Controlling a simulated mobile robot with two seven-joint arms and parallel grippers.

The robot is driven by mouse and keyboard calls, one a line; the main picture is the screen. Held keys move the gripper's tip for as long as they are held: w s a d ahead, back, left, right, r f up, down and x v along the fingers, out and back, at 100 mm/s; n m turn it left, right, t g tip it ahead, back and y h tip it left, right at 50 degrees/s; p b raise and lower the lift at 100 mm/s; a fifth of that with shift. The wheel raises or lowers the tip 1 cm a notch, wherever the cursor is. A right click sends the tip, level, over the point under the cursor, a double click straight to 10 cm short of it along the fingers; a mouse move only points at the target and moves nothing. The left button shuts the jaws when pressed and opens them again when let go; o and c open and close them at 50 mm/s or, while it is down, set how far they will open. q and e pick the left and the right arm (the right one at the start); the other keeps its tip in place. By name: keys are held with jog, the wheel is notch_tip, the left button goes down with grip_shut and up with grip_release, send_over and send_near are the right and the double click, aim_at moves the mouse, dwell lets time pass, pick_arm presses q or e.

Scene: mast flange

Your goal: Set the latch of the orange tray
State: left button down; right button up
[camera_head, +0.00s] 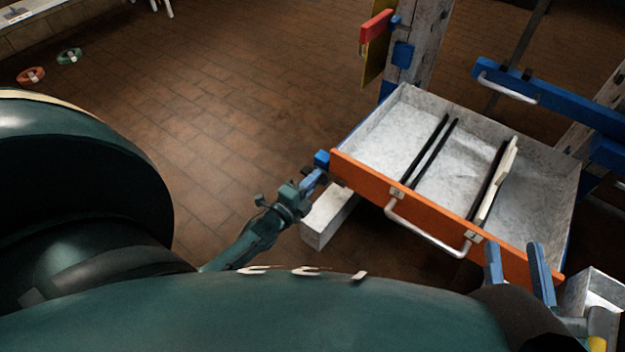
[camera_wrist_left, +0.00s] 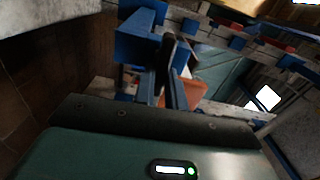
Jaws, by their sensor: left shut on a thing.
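The orange tray is a grey-white open drawer with an orange front panel (camera_head: 362,177) and a silver bar handle (camera_head: 425,237). A blue block with a dark part, which looks like the latch (camera_head: 321,158), sits at the panel's left end. My left gripper (camera_head: 316,177) is at that end, shut on the dark part. In the left wrist view its blue fingers (camera_wrist_left: 170,85) close around a dark bar (camera_wrist_left: 167,55) beside a blue block (camera_wrist_left: 140,45). The latch's exact position is hard to tell. My right gripper (camera_head: 513,247) is open, fingers apart, near the panel's right end.
Black strips (camera_head: 427,150) and a pale strip (camera_head: 497,180) lie in the tray. A grey post (camera_head: 430,45) with a red-ended part (camera_head: 376,26) stands behind it. A blue rail (camera_head: 560,100) with a handle is at right.

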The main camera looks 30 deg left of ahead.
pick_arm(q)
jog(key=shift+m, duration=0.4)
jog(key=c, duration=1.4)
grip_release()
jog(key=shift+c, duration=0.2)
